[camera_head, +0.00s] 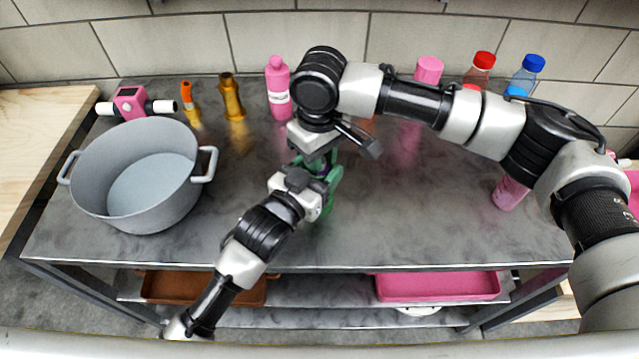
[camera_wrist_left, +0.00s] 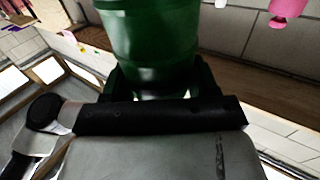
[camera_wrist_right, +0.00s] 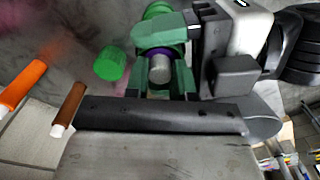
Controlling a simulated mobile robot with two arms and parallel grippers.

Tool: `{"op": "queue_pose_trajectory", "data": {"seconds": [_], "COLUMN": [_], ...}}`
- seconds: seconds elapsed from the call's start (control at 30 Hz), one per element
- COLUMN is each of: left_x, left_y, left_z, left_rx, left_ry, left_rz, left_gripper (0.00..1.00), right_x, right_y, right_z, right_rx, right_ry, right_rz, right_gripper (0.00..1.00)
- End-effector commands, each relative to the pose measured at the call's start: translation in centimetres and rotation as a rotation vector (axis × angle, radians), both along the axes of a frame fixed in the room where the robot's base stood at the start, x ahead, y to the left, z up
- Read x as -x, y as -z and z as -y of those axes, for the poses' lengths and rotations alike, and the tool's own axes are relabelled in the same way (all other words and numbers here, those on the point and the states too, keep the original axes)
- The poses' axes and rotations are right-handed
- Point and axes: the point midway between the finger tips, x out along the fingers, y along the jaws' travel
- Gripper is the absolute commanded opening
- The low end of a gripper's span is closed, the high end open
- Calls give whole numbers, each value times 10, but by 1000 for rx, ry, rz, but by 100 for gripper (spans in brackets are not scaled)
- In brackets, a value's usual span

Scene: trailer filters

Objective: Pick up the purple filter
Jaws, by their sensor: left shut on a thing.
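A green housing (camera_head: 333,186) is held up over the table's middle. It fills the top of the left wrist view (camera_wrist_left: 150,45). My left gripper (camera_head: 308,190) is shut on it, with a dark finger on each side. The purple filter shows as a small purple ring (camera_wrist_right: 160,51) with a grey cylinder (camera_wrist_right: 160,70) in the right wrist view, set in the green parts; the rest is hidden. My right gripper (camera_head: 325,153) points down from above at the housing. The grey cylinder lies between its fingers; whether they touch the filter cannot be told.
A green cap (camera_wrist_right: 110,63) lies on the table. A grey pot (camera_head: 140,175) stands at left. Along the back are brass fittings (camera_head: 231,97), a pink bottle (camera_head: 278,88) and red- and blue-capped bottles (camera_head: 525,75). Brown and pink trays (camera_head: 437,287) sit on the shelf below.

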Motion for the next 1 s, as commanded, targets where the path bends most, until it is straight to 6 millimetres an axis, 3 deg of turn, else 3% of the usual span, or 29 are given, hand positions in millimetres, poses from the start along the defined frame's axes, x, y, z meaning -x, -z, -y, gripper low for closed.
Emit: {"op": "queue_pose_trajectory", "data": {"seconds": [0.3,0.47,1.0], "left_x": [0,0,0], "left_y": [1,1,1], "left_z": [0,0,0], "left_rx": [0,0,-1], "left_ry": [1,1,0], "left_rz": [-4,-4,-3], "left_gripper": [33,33,33], "right_x": [0,-1,0], "right_y": [-1,-16,-150], "right_z": [0,0,-1], "right_rx": [-1,-1,-2], "right_ry": [0,0,0], "right_rz": [1,3,4], "right_gripper": [0,0,0]}}
